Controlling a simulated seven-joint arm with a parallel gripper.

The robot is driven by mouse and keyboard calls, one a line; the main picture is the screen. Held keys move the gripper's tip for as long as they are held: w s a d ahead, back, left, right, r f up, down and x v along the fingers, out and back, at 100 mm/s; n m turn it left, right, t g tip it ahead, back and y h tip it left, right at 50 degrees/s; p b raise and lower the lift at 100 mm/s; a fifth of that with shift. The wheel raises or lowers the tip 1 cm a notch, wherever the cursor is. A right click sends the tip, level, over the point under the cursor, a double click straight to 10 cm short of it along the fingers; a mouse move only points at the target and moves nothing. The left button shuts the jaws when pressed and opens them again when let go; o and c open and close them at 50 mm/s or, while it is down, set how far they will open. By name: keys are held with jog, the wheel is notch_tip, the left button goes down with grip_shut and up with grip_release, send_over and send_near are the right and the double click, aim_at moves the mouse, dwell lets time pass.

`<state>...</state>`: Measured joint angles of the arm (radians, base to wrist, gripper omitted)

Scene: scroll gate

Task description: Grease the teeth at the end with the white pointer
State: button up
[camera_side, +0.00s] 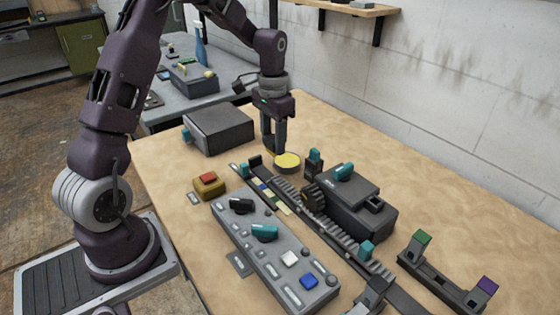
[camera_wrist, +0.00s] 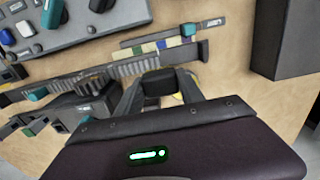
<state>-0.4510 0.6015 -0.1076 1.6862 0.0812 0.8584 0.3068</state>
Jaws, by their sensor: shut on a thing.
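My gripper (camera_side: 274,146) points down at the far end of the bench, beside a round tin with a yellow top (camera_side: 287,160). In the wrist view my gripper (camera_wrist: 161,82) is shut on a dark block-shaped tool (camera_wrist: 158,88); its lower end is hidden. Bits of yellow show behind the fingers there. The grey toothed rack (camera_side: 340,236) runs from near the tin towards the front right; its teeth also show in the wrist view (camera_wrist: 135,67). A strip with coloured patches (camera_side: 268,190) lies alongside it. I cannot clearly make out a white pointer.
A grey control panel (camera_side: 270,245) with knobs and buttons stands left of the rack. A dark housing (camera_side: 358,208) stands right of it. A dark box (camera_side: 218,128) is at the back left, and a two-post holder (camera_side: 440,275) at the right. Bare bench lies beyond the housing.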

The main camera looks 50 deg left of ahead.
aim_at(292, 191)
jog(key=shift+w+a, duration=0.1)
jog(key=shift+a, duration=0.2)
jog(key=shift+f, duration=3.3)
jog(key=shift+d+f, duration=0.5)
jog(key=shift+f, duration=0.25)
jog(key=shift+c, duration=0.5)
jog(key=shift+d, duration=3.75)
jog(key=shift+a, duration=4.2)
jog(key=shift+r, duration=4.15)
